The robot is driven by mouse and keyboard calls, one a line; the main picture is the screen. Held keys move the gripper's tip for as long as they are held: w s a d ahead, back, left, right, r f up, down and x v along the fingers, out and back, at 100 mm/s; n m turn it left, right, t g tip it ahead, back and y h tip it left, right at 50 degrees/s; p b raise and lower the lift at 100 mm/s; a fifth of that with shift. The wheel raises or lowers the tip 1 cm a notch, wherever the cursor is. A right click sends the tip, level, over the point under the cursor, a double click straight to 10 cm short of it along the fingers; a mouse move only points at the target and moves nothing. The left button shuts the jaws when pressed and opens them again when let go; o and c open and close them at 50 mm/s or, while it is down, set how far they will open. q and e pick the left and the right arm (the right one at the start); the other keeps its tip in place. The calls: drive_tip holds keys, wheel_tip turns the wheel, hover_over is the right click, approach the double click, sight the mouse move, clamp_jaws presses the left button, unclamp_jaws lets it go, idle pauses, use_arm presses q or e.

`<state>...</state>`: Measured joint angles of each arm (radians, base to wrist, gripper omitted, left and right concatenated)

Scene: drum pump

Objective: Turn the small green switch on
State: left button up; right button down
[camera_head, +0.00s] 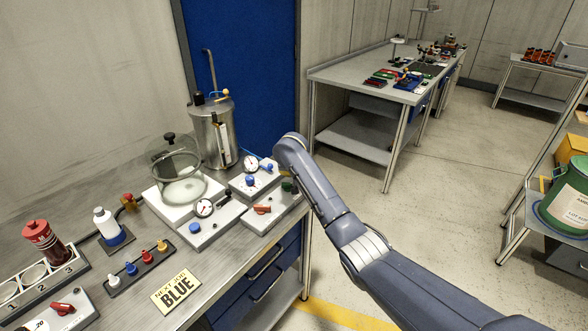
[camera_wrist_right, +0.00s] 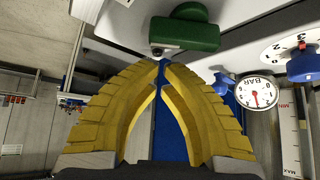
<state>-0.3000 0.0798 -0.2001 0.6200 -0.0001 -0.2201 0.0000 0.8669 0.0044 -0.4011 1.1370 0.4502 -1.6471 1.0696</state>
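The small green switch (camera_head: 288,187) is on the right side of the white pump panel in the head view, partly beside my right arm. In the right wrist view the green switch (camera_wrist_right: 185,30) shows large as a rounded handle on a white panel, just beyond the fingertips. My right gripper (camera_wrist_right: 162,65) has yellow ribbed fingers whose tips come together with hardly any gap. Nothing shows held between them. The tips look close to the switch, but I cannot tell whether they touch it. In the head view my arm hides this gripper. My left gripper is not in view.
A red switch (camera_head: 262,209) sits in front of the green one. A blue knob (camera_wrist_right: 304,66) and a gauge (camera_wrist_right: 257,93) are nearby. A glass dome (camera_head: 174,158) and a metal drum (camera_head: 212,135) stand to the left. A yellow card (camera_head: 176,291) lies in front.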

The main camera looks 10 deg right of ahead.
drive_tip(key=shift+s+a, duration=0.25)
drive_tip(key=shift+s, duration=0.9)
